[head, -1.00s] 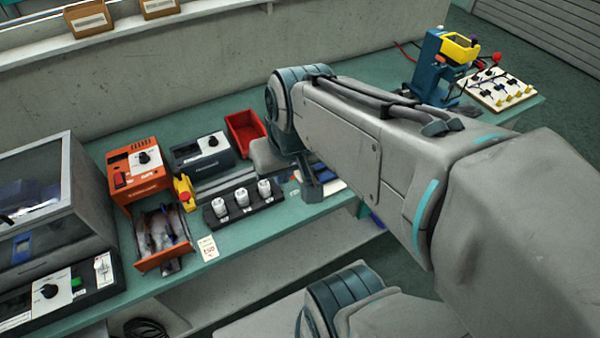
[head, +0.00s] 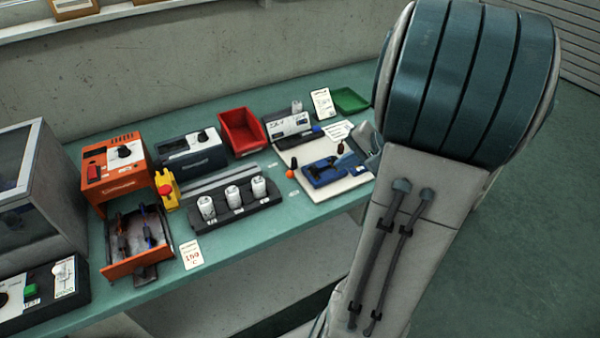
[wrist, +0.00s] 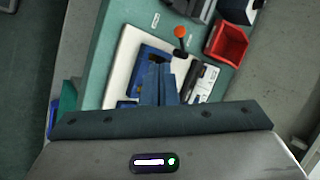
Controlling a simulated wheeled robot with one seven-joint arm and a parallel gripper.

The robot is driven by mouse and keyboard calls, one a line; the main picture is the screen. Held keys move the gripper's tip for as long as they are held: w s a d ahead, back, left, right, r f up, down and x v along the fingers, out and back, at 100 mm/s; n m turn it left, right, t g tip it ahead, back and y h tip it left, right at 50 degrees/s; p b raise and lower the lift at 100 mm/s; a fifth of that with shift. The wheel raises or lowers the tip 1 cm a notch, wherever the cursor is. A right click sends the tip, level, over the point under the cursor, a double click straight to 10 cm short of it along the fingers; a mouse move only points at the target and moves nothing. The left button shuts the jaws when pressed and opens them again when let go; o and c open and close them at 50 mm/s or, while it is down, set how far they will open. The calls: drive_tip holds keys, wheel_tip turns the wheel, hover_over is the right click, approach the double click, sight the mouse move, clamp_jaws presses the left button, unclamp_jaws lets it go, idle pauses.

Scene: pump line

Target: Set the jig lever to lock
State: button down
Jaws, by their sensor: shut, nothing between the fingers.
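The blue jig (head: 325,172) lies on a white board (head: 345,186) on the bench, right of centre in the head view. In the wrist view the jig (wrist: 148,53) is partly behind my fingers. A lever with an orange ball knob (head: 291,173) and dark stem stands by the board's left edge. The knob (wrist: 180,32) shows beyond the fingertips in the wrist view, apart from them. My gripper (wrist: 158,68) is shut and empty, pointing over the jig. My arm hides it in the head view. I cannot read any lock marking.
A red bin (head: 242,132) and a black rack (head: 233,208) with white cylinders stand left of the board. A green tray (head: 350,99) and a small upright card (head: 322,103) are behind it. An orange unit (head: 115,170) stands farther left.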

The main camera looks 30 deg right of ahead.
sight(292, 167)
drive_tip(key=x, duration=1)
drive_tip(key=shift+w+a+f, duration=0.1)
drive_tip(key=shift+a, duration=0.1)
drive_tip(key=shift+w+a, duration=0.3)
drive_tip(key=shift+w, duration=0.2)
drive_tip(key=shift+w+a, duration=0.35)
drive_tip(key=shift+w, duration=0.15)
drive_tip(key=shift+w+a+f, duration=0.25)
drive_tip(key=shift+w+a, duration=0.15)
drive_tip(key=shift+w, duration=0.15)
